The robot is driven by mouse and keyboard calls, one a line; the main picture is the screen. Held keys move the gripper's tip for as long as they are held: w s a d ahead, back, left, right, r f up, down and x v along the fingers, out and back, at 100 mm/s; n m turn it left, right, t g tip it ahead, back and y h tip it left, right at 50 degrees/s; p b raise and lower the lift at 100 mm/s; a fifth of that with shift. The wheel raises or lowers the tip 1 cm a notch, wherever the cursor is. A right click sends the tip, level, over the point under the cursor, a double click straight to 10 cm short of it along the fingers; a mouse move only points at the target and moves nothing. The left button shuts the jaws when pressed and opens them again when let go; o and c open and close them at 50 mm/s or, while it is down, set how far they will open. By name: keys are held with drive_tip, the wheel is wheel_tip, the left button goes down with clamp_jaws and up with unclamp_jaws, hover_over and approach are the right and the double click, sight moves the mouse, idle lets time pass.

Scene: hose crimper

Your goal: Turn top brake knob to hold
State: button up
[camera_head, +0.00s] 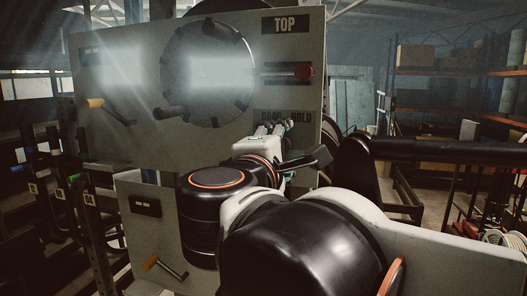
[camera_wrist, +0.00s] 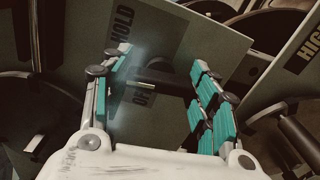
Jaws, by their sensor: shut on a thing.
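In the head view, the upper panel (camera_head: 145,140) carries a TOP sign (camera_head: 285,25) and a partly covered label (camera_head: 287,117) ending in HOLD. My gripper (camera_head: 271,128) is at the panel just below that label and hides the brake knob there. In the wrist view, the dark brake knob (camera_wrist: 165,78) lies between the teal finger pads of my gripper (camera_wrist: 155,72), which is shut on it. The HOLD lettering (camera_wrist: 123,26) is at the upper left. OFF lettering shows below the knob, partly hidden. The exact knob setting is hard to tell.
Shelving (camera_head: 455,105) stands at the right.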

drive_tip(key=m, duration=0.3)
drive_tip(key=shift+f+m+b, duration=0.1)
drive_tip(key=shift+m+b, duration=0.5)
drive_tip(key=shift+m, duration=1.5)
drive_tip(key=o, duration=1.1)
drive_tip(key=shift+c, duration=0.2)
drive_tip(key=v, duration=0.7)
drive_tip(key=shift+s, duration=0.3)
drive_tip(key=shift+a, duration=0.1)
